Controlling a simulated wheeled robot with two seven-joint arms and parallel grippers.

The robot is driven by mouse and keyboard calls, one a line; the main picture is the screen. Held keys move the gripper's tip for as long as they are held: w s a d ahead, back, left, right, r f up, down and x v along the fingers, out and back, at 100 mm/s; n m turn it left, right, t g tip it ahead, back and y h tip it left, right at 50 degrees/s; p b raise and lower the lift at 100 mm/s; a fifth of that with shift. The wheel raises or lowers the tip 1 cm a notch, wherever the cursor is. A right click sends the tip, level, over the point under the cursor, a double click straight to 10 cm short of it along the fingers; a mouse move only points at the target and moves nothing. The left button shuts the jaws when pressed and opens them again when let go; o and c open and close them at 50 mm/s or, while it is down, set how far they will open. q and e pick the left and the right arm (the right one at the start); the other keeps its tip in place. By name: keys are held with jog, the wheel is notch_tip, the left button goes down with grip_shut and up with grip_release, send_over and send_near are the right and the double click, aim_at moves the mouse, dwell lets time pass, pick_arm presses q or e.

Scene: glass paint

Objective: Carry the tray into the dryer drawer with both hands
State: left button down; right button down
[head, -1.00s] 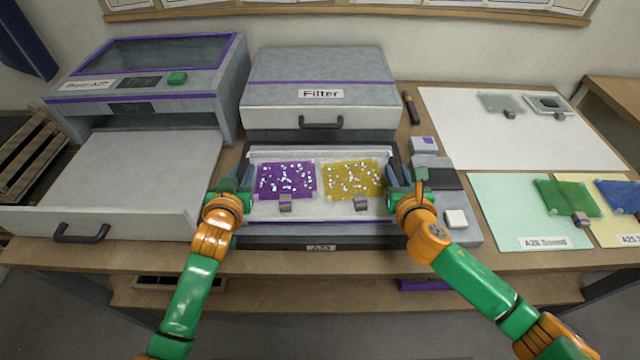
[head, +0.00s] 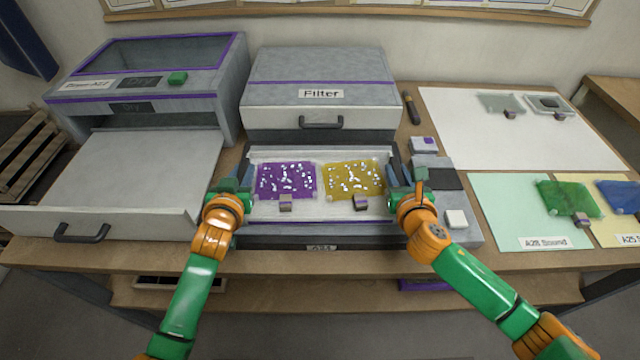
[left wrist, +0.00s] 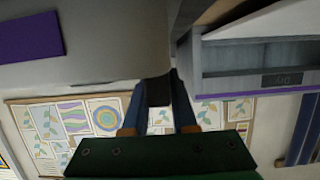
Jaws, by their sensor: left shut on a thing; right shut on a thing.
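The white tray (head: 322,212) sits at the filter station in the middle of the bench. It bears a purple speckled panel (head: 286,181) on the left and a yellow speckled panel (head: 353,180) on the right, each with a small clip at its front edge. My left gripper (head: 239,178) is shut on the tray's left end, and my right gripper (head: 398,176) is shut on its right end. The dryer drawer (head: 150,185) at the left is pulled out and empty. The left wrist view shows dark gripper fingers (left wrist: 158,92) close together; the grip itself is hard to make out there.
The dryer (head: 150,80) stands behind its drawer, with a green button on top. The filter box (head: 320,90) is behind the tray. A grey block with a white button (head: 456,219) is right of my right gripper. Mats with coloured panels lie farther right.

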jog(key=shift+d, duration=0.1)
